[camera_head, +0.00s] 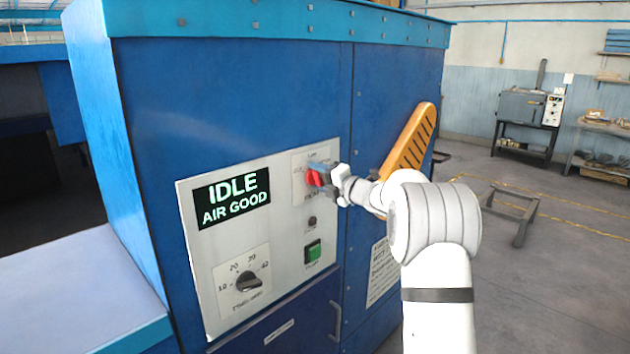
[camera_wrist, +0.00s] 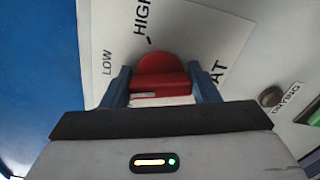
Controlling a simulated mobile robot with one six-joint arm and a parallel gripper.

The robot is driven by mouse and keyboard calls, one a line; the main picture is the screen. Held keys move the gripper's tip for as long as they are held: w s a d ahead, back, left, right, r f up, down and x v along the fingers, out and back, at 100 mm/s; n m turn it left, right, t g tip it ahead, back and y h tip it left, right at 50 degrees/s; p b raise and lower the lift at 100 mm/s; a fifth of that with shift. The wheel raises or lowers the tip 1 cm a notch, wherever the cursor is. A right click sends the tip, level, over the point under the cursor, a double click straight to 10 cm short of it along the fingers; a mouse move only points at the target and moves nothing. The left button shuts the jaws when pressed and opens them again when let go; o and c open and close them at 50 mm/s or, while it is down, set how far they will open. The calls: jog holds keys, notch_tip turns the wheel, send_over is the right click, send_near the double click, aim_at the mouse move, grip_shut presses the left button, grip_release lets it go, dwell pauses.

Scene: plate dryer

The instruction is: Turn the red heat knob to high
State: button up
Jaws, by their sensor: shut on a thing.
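The red heat knob (camera_head: 312,178) is on the white control panel (camera_head: 213,283), at its upper right, partly hidden by my gripper (camera_head: 319,177). In the wrist view the knob (camera_wrist: 160,65) sits between the two blue fingers of my gripper (camera_wrist: 160,88), which is shut on its raised bar. A short pale mark shows on the left part of the bar. The LOW label (camera_wrist: 107,62) is left of the knob and the HIGH label (camera_wrist: 143,15) is above it. Which label the knob points to I cannot tell.
The panel display (camera_head: 233,199) reads IDLE, AIR GOOD. Below are a black timer dial (camera_head: 247,281), a green button (camera_head: 312,252) and a small dark drying lamp (camera_head: 312,221). A yellow slotted handle (camera_head: 412,142) stands out behind my arm.

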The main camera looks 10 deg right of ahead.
jog(key=m, duration=0.3)
jog(key=shift+d+m+p, duration=0.15)
jog(key=shift+m+p, duration=0.2)
jog(key=shift+m, duration=0.05)
jog(key=m+p, duration=0.1)
jog(key=m, duration=0.3)
jog(key=shift+f+m+p, duration=0.15)
jog(key=shift+m+p, duration=0.15)
jog(key=m+p, duration=0.2)
jog(key=m, duration=0.3)
jog(key=shift+f, duration=0.2)
jog(key=shift+s+f+m+p, duration=0.1)
jog(key=shift+f+m+p, duration=0.15)
jog(key=shift+m+p, duration=0.65)
jog(key=shift+f+m, duration=0.1)
jog(key=shift+m, duration=0.2)
jog(key=o, duration=1)
jog(key=shift+r, duration=0.35)
